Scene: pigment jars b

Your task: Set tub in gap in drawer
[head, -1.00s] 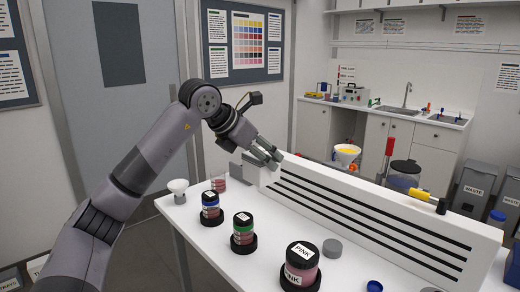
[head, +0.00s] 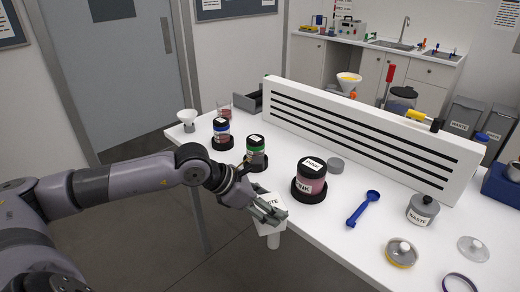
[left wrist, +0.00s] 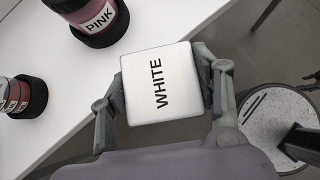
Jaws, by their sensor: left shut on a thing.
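The white tub (head: 268,226) has a square lid marked WHITE. My left gripper (head: 272,212) is shut on it at the table's front edge. In the left wrist view the tub (left wrist: 157,85) sits between the two fingers (left wrist: 163,92), one on each side, beyond the table edge over the floor. A dark grey, open-topped piece, perhaps the drawer (head: 249,103), shows at the left end of the white slotted unit (head: 360,135). Its inside and any gap are too small to make out. My right gripper is not in view.
Pink (head: 312,178), green-banded (head: 255,150) and blue-banded (head: 221,130) jars stand on black bases along the table. A blue scoop (head: 362,208), a grey waste pot (head: 422,209) and loose lids lie to the right. The table between the pink jar and the scoop is clear.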

